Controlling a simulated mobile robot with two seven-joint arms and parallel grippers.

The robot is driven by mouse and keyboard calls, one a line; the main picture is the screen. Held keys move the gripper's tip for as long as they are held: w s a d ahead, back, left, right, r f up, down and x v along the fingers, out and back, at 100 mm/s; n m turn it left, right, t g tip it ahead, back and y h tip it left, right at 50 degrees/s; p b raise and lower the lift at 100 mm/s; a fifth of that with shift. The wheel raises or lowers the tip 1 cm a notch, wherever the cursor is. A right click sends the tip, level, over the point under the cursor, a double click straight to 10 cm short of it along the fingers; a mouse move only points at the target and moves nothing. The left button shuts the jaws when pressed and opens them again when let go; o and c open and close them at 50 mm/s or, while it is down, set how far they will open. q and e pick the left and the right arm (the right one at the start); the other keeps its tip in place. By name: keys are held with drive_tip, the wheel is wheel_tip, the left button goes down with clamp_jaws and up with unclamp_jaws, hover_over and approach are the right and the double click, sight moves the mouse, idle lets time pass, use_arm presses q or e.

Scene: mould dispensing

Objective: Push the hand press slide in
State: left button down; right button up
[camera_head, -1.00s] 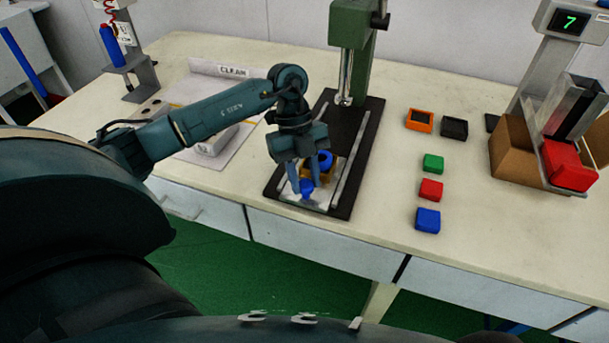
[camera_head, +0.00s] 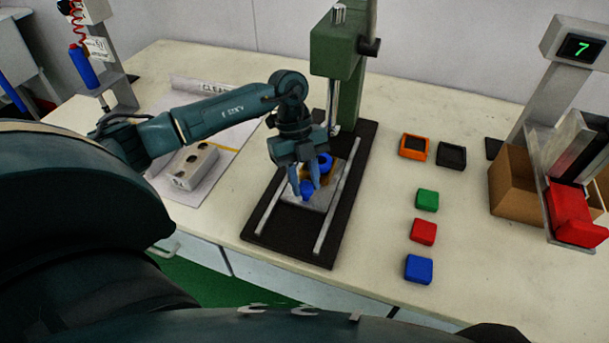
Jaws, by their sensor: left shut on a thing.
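The green hand press (camera_head: 338,50) stands on a black base (camera_head: 330,245) with two metal rails. Its slide (camera_head: 325,199), a silver plate, sits between the rails, now about midway along them and in front of the press column. My right gripper is not in view.
Right of the press lie an orange-rimmed box (camera_head: 414,147), a black box (camera_head: 451,155), and green (camera_head: 427,200), red (camera_head: 423,231) and blue (camera_head: 419,269) blocks. A cardboard box (camera_head: 513,185) stands far right.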

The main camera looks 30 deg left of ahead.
use_arm(q)
drive_tip(key=shift+w+a, duration=0.15)
drive_tip(key=shift+w, duration=0.35)
drive_tip(key=shift+s, duration=0.25)
drive_tip(key=c, duration=1.1)
unclamp_jaws()
drive_tip(key=shift+v, duration=3.75)
